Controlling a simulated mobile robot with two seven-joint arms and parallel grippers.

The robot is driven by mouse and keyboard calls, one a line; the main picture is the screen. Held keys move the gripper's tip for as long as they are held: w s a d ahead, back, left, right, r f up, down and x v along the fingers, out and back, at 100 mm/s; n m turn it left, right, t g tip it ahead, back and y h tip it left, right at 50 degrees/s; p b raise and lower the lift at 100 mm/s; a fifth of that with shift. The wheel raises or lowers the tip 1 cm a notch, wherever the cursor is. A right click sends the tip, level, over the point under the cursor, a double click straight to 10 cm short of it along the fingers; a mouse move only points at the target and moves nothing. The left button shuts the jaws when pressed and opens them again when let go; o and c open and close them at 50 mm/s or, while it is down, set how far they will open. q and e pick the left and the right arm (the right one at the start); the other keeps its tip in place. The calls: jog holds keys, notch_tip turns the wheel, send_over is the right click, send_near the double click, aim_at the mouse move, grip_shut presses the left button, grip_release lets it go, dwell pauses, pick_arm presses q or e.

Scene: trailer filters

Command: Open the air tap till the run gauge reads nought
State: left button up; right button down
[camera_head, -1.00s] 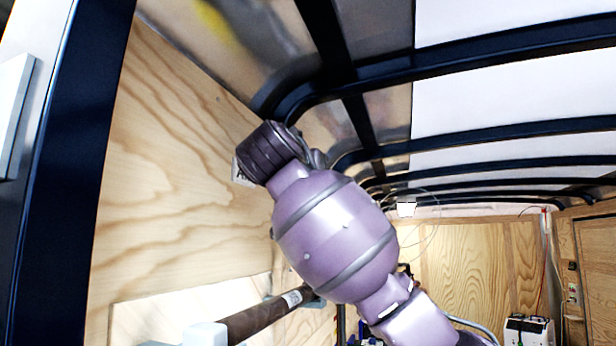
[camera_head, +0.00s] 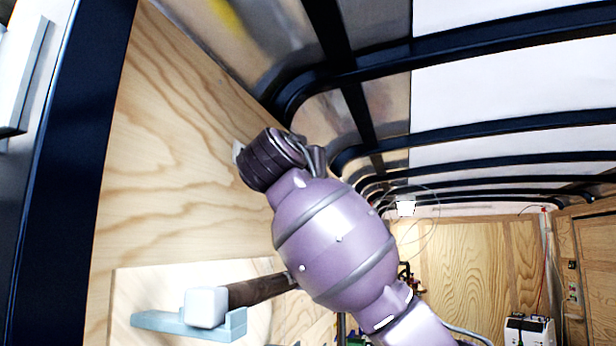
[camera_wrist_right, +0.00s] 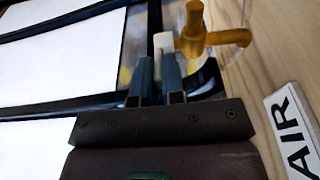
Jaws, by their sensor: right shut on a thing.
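The yellow air tap (camera_wrist_right: 193,37) shows in the right wrist view, with a stem and a crosswise lever. A small white block (camera_wrist_right: 164,42) sits at its left side, at my fingertips; I cannot tell if it is part of the tap. My right gripper (camera_wrist_right: 160,62) has its teal fingers close together there, shut on the tap's near end. The white AIR sign (camera_wrist_right: 300,130) is on the wood wall to the right. In the head view my right arm hides the tap and the gripper's fingers. No run gauge can be made out. My left gripper is not in view.
A brown bar (camera_head: 258,288) with a white end block (camera_head: 206,307) rests on a pale teal bracket (camera_head: 165,324) at the left wall. Dark roof ribs (camera_head: 480,130) arch overhead. A white unit (camera_head: 528,330) stands far right.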

jog(key=shift+f+h, duration=0.15)
jog(key=shift+h, duration=0.15)
jog(key=c, duration=1.2)
grip_release()
